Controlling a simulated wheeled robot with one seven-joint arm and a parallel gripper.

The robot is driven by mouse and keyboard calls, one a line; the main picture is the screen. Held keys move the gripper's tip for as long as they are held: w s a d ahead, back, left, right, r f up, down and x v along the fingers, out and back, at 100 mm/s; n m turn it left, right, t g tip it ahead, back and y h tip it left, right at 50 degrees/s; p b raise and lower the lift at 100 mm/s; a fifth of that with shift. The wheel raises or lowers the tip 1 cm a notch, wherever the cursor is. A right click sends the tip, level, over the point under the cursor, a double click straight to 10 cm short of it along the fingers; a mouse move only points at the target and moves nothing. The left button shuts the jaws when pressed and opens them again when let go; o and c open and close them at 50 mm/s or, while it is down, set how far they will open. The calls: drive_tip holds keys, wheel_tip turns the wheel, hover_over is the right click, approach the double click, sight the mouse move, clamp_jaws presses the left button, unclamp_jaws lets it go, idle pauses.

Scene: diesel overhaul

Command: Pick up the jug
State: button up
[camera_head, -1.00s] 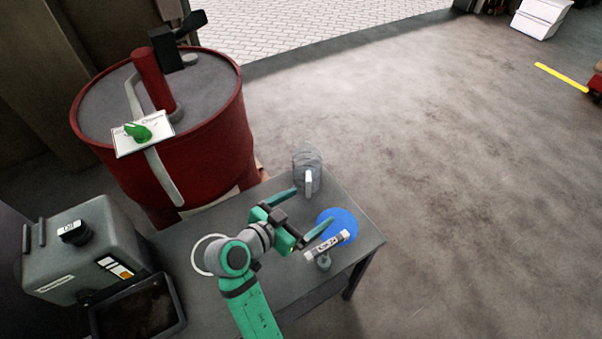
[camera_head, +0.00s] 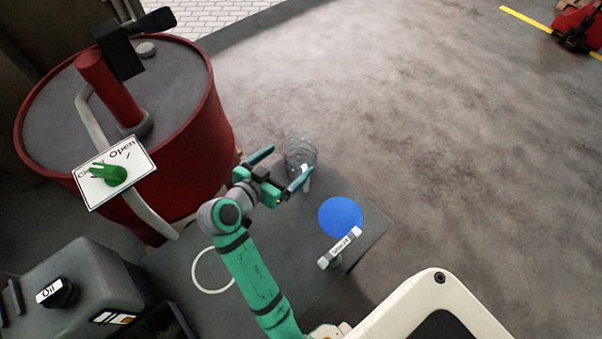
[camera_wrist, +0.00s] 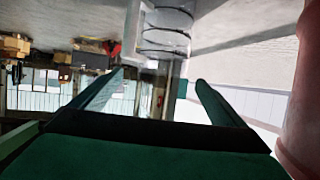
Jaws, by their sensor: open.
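The jug (camera_head: 301,153) is a clear, ringed container with a pale handle. In the head view it stands near the far edge of the grey table (camera_head: 262,240). My gripper (camera_head: 284,163) is open, its two green fingers pointing toward the jug, one on the left and one overlapping the jug's handle side. In the wrist view the jug (camera_wrist: 168,30) shows at the top centre, beyond and between the fingertips of my gripper (camera_wrist: 158,80).
A red drum (camera_head: 185,160) with a pump and an open/close sign (camera_head: 128,160) stands at the left. A grey oil canister (camera_head: 75,285) is at the lower left. A blue disc (camera_head: 340,215), a labelled bar (camera_head: 340,247) and a white ring outline (camera_head: 197,270) are on the table.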

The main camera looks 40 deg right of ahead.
drive_tip(key=x, duration=0.6)
drive_tip(key=shift+w+d, duration=0.35)
drive_tip(key=shift+w, duration=0.1)
drive_tip(key=c, duration=2)
drive_tip(key=shift+c, duration=0.7)
drive_tip(key=shift+a+r, duration=0.1)
